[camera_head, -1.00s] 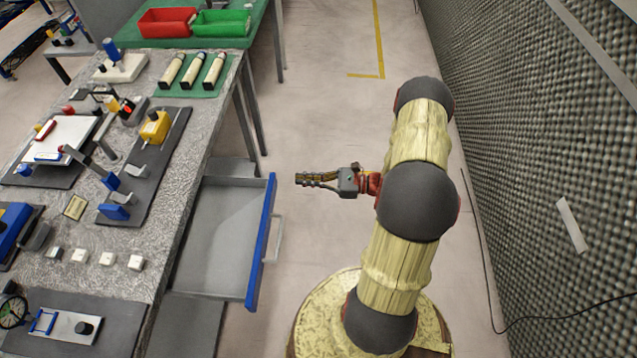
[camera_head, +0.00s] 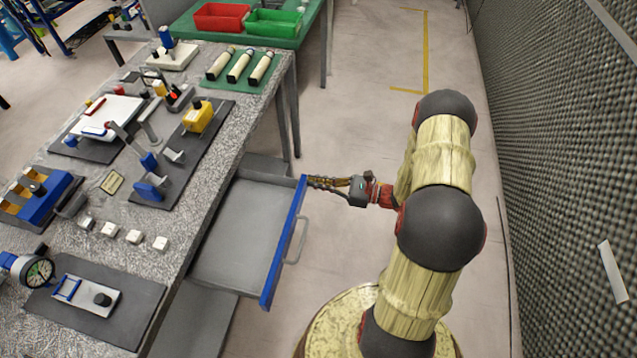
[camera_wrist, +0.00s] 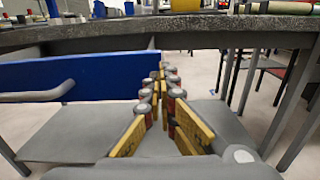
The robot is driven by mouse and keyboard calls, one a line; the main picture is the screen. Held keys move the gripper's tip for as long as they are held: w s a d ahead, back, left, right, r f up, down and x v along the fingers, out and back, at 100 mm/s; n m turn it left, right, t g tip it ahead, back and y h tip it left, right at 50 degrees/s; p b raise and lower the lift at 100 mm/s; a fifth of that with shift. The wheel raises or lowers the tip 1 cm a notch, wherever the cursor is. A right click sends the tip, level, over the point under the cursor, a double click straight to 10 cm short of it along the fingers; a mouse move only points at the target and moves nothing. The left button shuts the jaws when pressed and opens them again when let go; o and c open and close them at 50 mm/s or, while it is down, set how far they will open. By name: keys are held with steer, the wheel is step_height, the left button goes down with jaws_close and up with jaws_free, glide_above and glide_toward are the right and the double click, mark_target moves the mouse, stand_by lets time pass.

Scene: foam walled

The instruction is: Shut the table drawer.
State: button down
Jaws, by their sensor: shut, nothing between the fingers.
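The table drawer (camera_head: 238,232) is pulled out from the right side of the grey speckled table (camera_head: 190,210). It looks empty inside. Its blue front panel (camera_head: 284,242) carries a grey handle (camera_head: 297,241). In the wrist view the blue front (camera_wrist: 85,81) fills the left, with the handle (camera_wrist: 38,96) at far left. My gripper (camera_head: 311,183) has its fingers together and empty. Its fingertips (camera_wrist: 162,72) are at the far end of the blue front, away from the handle. I cannot tell whether they touch the panel.
Fixtures, a yellow block (camera_head: 198,117) and several small white blocks crowd the tabletop. A green table (camera_head: 290,38) with a red bin (camera_head: 221,16) and a green bin stands behind. A dark foam wall (camera_head: 560,120) runs along the right. The floor between is clear.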

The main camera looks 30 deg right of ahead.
steer(key=p+x, duration=0.1)
steer(key=x, duration=2.1)
steer(key=shift+f, duration=0.15)
steer(key=shift+w+a, duration=0.4)
steer(key=shift+w, duration=0.05)
steer(key=p, duration=0.3)
glide_toward(249, 171)
step_height(249, 171, down, 3)
steer(key=w+d, duration=0.1)
steer(key=d, duration=0.1)
steer(key=shift+s+d, duration=0.4)
